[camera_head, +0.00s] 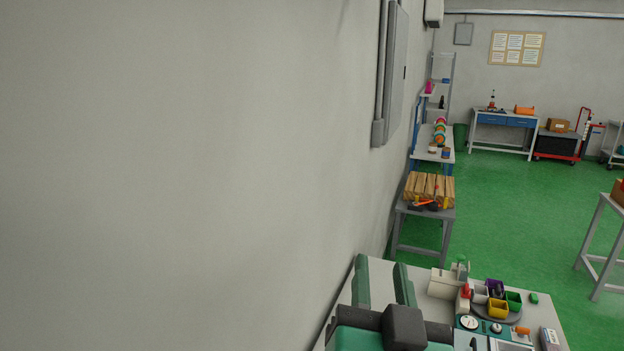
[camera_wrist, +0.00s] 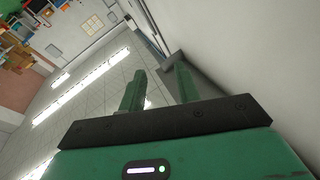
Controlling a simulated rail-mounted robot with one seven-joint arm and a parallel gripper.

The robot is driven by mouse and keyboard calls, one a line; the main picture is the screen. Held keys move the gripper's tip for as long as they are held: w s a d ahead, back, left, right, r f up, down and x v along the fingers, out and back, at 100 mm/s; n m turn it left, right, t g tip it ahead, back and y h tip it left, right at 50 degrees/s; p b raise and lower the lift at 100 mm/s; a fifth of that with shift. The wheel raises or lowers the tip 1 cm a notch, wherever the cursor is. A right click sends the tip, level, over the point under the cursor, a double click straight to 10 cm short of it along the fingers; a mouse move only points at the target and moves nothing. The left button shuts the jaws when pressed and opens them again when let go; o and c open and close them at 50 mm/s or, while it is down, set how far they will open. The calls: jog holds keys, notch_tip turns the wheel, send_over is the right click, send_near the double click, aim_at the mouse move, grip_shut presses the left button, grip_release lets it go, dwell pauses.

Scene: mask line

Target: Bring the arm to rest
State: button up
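My gripper (camera_head: 381,266) shows at the bottom of the head view, its two green fingers pointing up the picture, beside the grey wall and in front of a workbench. In the wrist view the two green fingers of my gripper (camera_wrist: 160,72) stand apart with nothing between them. The gripper is open and empty. Most of the arm is out of view.
A workbench (camera_head: 543,285) at the bottom right holds coloured bins (camera_head: 498,309) and dials. The grey wall (camera_head: 180,180) runs close on the left. A table with wooden blocks (camera_head: 429,188) stands beyond. Green floor (camera_head: 510,220) is open to the right.

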jog(key=s+a+r+n+t+y, duration=0.2)
jog(key=s+a+r+n+t, duration=0.2)
jog(key=s+a+r, duration=0.55)
notch_tip(320, 180, up, 21)
jog(key=s+t+y+p, duration=0.1)
jog(key=s+p, duration=0.1)
jog(key=p, duration=1.8)
jog(key=shift+s+a+f, duration=0.1)
jog(key=shift+c, duration=0.2)
